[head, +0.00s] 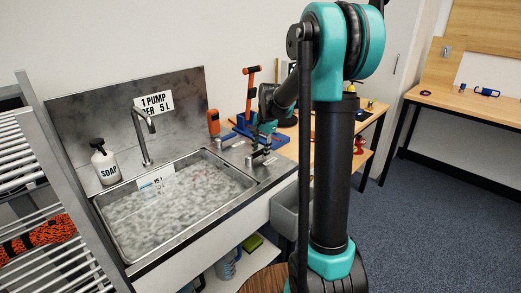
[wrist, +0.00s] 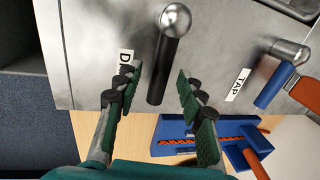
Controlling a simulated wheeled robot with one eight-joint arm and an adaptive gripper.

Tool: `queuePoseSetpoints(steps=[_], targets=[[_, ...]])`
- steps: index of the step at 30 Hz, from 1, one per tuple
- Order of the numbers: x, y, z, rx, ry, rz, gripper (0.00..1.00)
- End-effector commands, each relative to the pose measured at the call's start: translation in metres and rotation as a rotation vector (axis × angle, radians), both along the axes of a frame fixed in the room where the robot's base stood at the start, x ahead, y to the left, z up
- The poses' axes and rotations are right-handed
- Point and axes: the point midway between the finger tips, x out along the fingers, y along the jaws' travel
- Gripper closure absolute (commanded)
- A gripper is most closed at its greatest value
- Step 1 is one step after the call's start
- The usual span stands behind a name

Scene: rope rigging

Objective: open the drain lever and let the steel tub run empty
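The steel tub (head: 200,219) is set in the counter in the head view and holds cloudy, foamy grey-white water. The drain lever (wrist: 164,66) has a black handle and a steel ball end in the wrist view. Beside it is a label starting with "D" (wrist: 126,57), the rest hidden by a finger. My gripper (wrist: 156,80) is open, with one finger on each side of the handle's near end; gaps show on both sides. In the head view my gripper (head: 262,140) is over the right end of the sink counter, partly hiding the lever.
A blue tool (wrist: 190,130) lies on the wooden bench. A soap bottle (head: 105,163) and tap spout (head: 142,135) stand behind the tub. A wire rack (head: 50,215) is at left.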

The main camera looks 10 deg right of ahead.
Motion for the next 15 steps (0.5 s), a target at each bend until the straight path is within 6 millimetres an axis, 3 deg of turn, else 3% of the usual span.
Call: queuePoseSetpoints(steps=[4, 13, 15], targets=[[-0.0001, 0.0001, 0.0002, 0.0, 0.0, 0.0, 0.62], [-0.0001, 0.0, 0.0004, 0.0, 0.0, 0.0, 0.99], [-0.0001, 0.0, 0.0005, 0.0, 0.0, 0.0, 1.0]])
